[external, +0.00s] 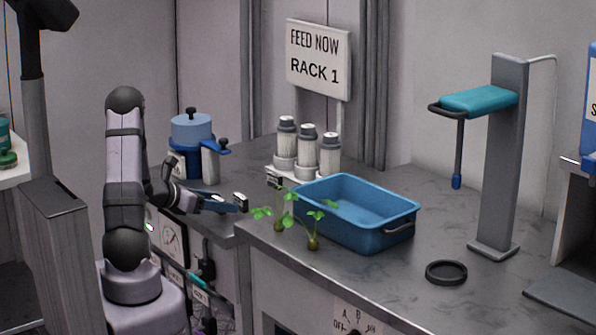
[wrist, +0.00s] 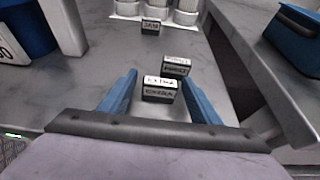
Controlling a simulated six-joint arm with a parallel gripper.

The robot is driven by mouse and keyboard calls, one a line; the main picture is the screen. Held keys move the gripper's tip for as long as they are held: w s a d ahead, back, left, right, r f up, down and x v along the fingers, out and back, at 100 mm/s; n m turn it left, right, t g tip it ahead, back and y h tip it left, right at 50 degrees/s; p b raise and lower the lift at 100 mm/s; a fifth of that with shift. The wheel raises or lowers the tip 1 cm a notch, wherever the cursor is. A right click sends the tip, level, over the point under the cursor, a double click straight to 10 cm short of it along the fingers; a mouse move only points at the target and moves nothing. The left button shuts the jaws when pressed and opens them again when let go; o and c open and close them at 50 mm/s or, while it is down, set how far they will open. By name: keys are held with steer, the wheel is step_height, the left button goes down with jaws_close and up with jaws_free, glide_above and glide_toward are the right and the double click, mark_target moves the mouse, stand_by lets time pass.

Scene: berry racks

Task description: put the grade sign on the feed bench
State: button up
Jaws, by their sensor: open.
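Three small dark sign blocks with white label faces stand on the grey bench in the wrist view. The nearest sign, which seems to read EXTRA (wrist: 160,83), appears between or just beyond my fingertips. A second sign (wrist: 176,67), its text unclear, is just behind it, and a third sign (wrist: 150,27), perhaps JAM, is farther back. My gripper (wrist: 159,99) is open, with a blue finger on either side of the nearest sign and no visible grip on it. In the external view my gripper (external: 234,204) is low over the bench edge. A board reading FEED NOW RACK 1 (external: 317,60) stands behind the benches.
A blue tub (external: 372,232) is on the right-hand bench (external: 420,185), with small green plants (external: 313,240) before it. Several capped bottles (external: 307,146) stand behind. A blue-lidded pot (external: 192,132) is left. A grey post (external: 502,165) and black ring (external: 446,272) are right.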

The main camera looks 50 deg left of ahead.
steer(key=shift+r, duration=0.1)
steer(key=shift+r, duration=0.15)
steer(key=v, duration=1)
steer(key=shift+s, duration=0.25)
steer(key=shift+o, duration=0.5)
steer(key=shift+s+r, duration=0.35)
steer(key=shift+s, duration=0.3)
